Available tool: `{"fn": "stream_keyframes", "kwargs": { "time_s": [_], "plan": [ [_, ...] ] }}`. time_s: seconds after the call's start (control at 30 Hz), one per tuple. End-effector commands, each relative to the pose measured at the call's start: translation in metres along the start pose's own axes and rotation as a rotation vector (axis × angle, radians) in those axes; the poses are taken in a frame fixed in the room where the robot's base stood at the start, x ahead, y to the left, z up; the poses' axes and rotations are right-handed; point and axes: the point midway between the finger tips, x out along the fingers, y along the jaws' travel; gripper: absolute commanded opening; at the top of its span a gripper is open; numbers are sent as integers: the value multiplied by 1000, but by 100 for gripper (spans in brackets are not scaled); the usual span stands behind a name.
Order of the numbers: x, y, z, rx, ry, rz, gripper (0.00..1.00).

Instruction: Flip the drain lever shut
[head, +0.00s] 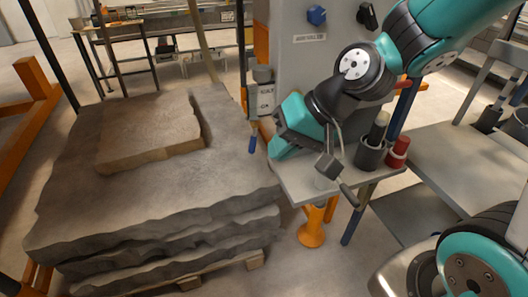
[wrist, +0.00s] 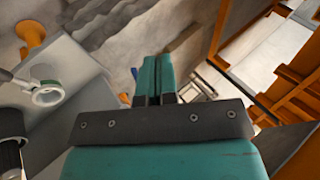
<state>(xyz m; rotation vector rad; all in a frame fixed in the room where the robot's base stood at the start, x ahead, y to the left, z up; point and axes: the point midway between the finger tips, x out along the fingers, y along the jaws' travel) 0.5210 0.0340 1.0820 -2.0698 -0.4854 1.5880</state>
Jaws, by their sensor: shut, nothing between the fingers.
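A lever with a blue grip (head: 252,142) hangs downward at the right edge of the sandbed, below a grey labelled box; I take it for the drain lever, though no readable label confirms this. My gripper (head: 274,150) is shut and empty, its teal fingers pointing left just right of the blue grip. In the wrist view the shut fingers (wrist: 156,72) lie side by side, and a small bit of blue (wrist: 133,73) shows beside their left edge. I cannot tell whether fingers and grip touch.
The layered grey sandbed (head: 150,195) fills the left. A grey panel (head: 300,70) with a blue knob (head: 316,15) stands behind my arm. A small shelf (head: 290,180) holds a black cup (head: 369,155) and a red one (head: 397,152). A metal rod with a grey block (head: 328,167) stands in front.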

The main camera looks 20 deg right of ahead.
Motion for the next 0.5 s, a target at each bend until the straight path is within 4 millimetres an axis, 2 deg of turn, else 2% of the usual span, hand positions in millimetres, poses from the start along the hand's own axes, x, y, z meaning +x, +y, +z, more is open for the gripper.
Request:
{"fn": "stream_keyframes", "kwargs": {
  "time_s": [0.03, 0.1, 0.23, 0.3, 0.37, 0.5],
  "plan": [
    [20, 29, -17, 153, 65, -24, 0],
    [33, 59, -40, 335, 165, -63, 0],
    [45, 106, -68, 594, 318, -118, 0],
    [47, 123, -76, 677, 370, -135, 0],
    [48, 131, -80, 720, 400, -145, 0],
    [47, 135, -83, 744, 420, -152, 0]
  ]
}}
